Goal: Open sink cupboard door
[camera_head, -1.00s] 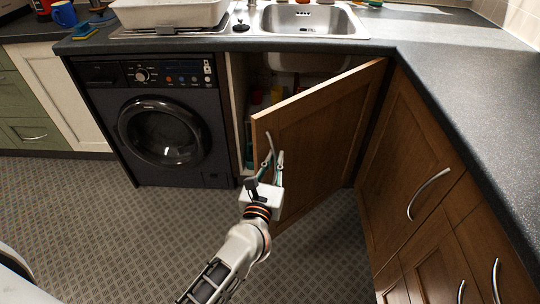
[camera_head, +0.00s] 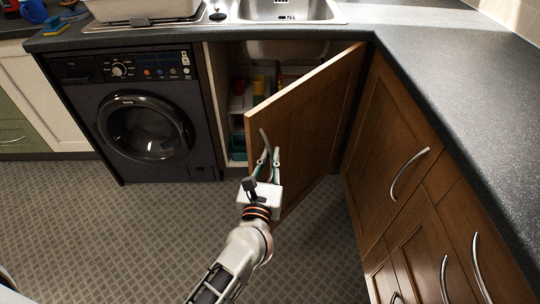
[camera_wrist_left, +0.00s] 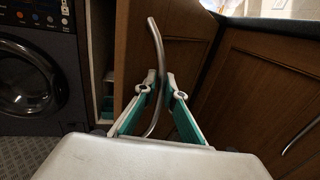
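The sink cupboard door (camera_head: 300,125) is brown wood and stands partly open, hinged on its right, its free edge swung out towards me. Its curved metal handle (camera_head: 265,142) is near the free edge and shows upright in the left wrist view (camera_wrist_left: 154,40). My left gripper (camera_head: 266,156) is at the handle; in the left wrist view its two teal-lined fingers (camera_wrist_left: 161,84) close in on both sides of the bar, which runs between the tips. Part of the cupboard interior (camera_head: 238,100) shows left of the door. My right gripper is not in view.
A dark washing machine (camera_head: 147,125) stands left of the cupboard. The sink (camera_head: 285,10) and dark worktop (camera_head: 445,95) are above. Brown cupboards with metal handles (camera_head: 410,172) line the right side. The patterned floor (camera_head: 130,235) is clear at left.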

